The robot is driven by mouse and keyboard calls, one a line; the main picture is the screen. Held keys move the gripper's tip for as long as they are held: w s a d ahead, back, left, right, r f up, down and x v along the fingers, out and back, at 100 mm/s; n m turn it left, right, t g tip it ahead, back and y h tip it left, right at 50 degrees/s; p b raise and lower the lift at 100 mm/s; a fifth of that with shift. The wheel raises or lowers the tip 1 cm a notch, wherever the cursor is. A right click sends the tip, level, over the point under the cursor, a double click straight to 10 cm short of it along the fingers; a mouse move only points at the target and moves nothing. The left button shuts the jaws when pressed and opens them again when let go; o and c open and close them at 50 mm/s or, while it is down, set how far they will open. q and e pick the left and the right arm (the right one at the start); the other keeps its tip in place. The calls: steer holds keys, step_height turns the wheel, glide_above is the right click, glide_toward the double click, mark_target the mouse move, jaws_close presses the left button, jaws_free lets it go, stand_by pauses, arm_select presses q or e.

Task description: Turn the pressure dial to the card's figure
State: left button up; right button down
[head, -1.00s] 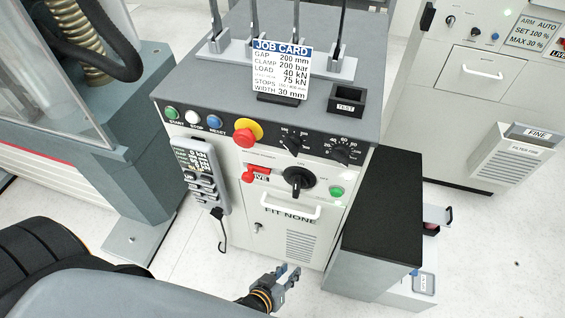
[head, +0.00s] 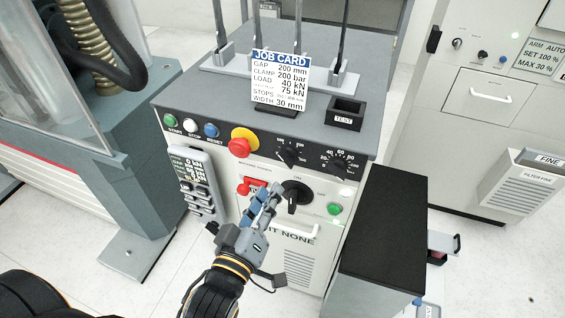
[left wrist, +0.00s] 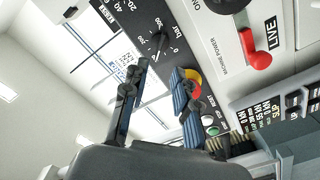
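The job card (head: 280,80) stands on the console top and reads clamp 200 bar. The pressure dial (head: 290,154) is the left of two black knobs on the console's dark front strip. In the left wrist view the dial (left wrist: 159,41) shows beside a scale marked bar, beyond my fingertips. My left gripper (head: 268,192) is in front of the console, below the dial in the head view, near the red lever and the black rotary switch. In the left wrist view (left wrist: 160,72) its fingers are apart with nothing between them. My right gripper is not in view.
A red and yellow stop button (head: 240,147) sits left of the dial, and a second knob (head: 338,161) right of it. Below are a red lever (head: 245,187), a black switch (head: 293,196) and a door handle. A pendant (head: 196,182) hangs at the console's left.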

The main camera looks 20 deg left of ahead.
mark_target(287, 157)
arm_select(q)
steer(key=w, duration=0.9)
steer(key=shift+w+d, duration=0.15)
steer(key=shift+w, duration=0.1)
jaws_close()
